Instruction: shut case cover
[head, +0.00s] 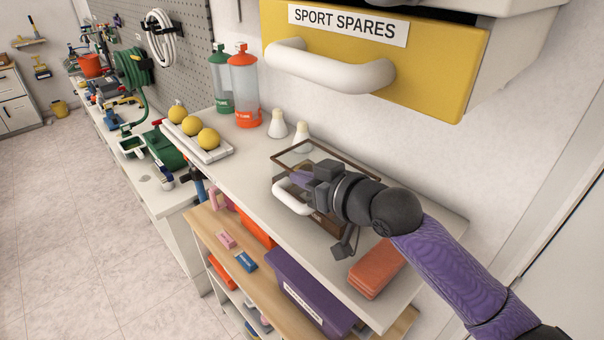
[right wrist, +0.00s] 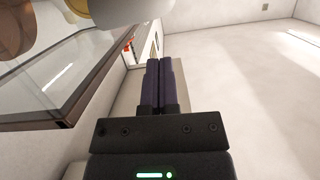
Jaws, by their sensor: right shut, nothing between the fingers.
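The case (head: 331,224) stands on the white shelf top, with a brown body and a white handle (head: 291,199) at its front left. Its cover is a clear pane in a thin brown frame (head: 291,148). The cover also shows at the left of the right wrist view (right wrist: 62,76), beside my gripper. My right gripper (head: 300,180) is shut and empty, its purple fingers overlapping the case and handle in the head view. Its fingers (right wrist: 160,66) lie together in the wrist view. My arm hides part of the case, and the cover's exact angle is unclear. My left gripper is not in view.
A yellow "SPORT SPARES" drawer (head: 380,62) with a white handle juts out above. Orange blocks (head: 377,268) lie near the shelf's right end. White shuttlecocks (head: 278,125), bottles (head: 244,88) and yellow balls (head: 208,138) stand behind left. A purple bin (head: 302,290) sits below.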

